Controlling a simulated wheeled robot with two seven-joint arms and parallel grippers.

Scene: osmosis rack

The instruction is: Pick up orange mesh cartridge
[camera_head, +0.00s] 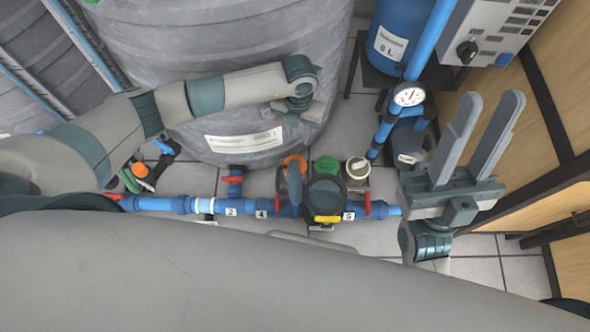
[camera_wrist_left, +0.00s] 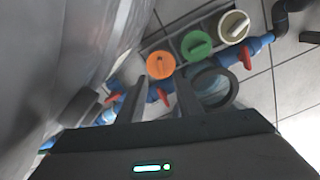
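The orange cartridge (camera_head: 293,162) stands upright at the left end of a row behind the blue pipe; mostly its round top shows. In the left wrist view the orange cartridge (camera_wrist_left: 160,65) lies ahead of my left gripper (camera_wrist_left: 158,95), whose fingers are apart with nothing held between them. In the head view my left gripper (camera_head: 297,110) hangs in front of the big grey tank, above and behind the cartridge, not touching it. My right gripper (camera_head: 492,98) is open and empty at the right, fingers pointing up.
A green cartridge (camera_head: 327,167) and a white cartridge (camera_head: 357,168) stand right of the orange one. A dark-rimmed filter housing (camera_head: 326,190) sits in front. Red valve handles (camera_head: 367,203) rise from the blue pipe (camera_head: 268,207). The grey tank (camera_head: 220,50) is close behind.

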